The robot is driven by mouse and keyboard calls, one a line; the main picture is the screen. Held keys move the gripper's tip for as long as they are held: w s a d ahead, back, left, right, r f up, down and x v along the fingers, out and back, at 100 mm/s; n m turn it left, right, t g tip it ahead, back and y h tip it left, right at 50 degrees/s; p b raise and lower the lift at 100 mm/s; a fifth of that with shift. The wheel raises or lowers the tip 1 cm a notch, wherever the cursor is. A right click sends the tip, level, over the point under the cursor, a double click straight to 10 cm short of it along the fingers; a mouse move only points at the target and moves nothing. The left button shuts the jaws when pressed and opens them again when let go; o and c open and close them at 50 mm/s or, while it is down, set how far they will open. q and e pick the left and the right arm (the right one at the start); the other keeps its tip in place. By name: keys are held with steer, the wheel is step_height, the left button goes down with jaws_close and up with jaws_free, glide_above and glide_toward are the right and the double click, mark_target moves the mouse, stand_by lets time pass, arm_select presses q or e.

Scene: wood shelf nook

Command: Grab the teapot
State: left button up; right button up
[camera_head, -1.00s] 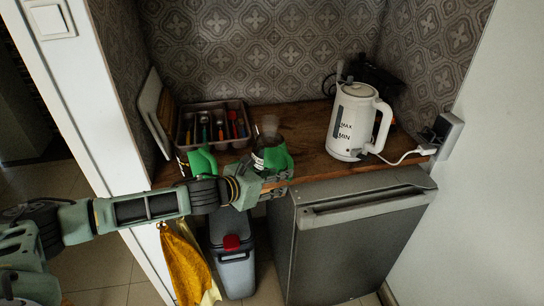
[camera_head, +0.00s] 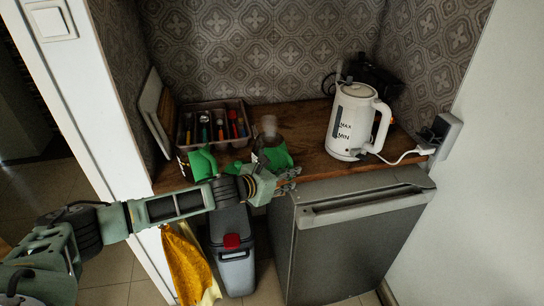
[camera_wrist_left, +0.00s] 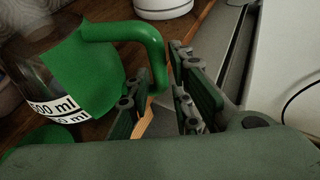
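A glass teapot with a green band and a green handle (camera_head: 279,157) stands near the front edge of the wooden counter. In the left wrist view the teapot (camera_wrist_left: 85,72) is at the left, with a "500 ml" label. Its curved handle reaches right, its lower end between the fingers of my left gripper (camera_wrist_left: 160,105). The fingers are apart, and I see no firm grip on the handle. In the head view my left gripper (camera_head: 286,183) is at the counter edge, just in front of the teapot. My right gripper is not in view.
A white kettle (camera_head: 350,120) stands to the right on the counter (camera_head: 309,136), its cord running to a wall socket. A cutlery tray (camera_head: 213,123) is behind at left. Another green object (camera_head: 203,163) stands left of the teapot. A grey fridge (camera_head: 340,245) is below.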

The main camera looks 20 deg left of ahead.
arm_select(q)
jaws_close()
stand_by(0.5)
steer(key=shift+r, duration=0.2)
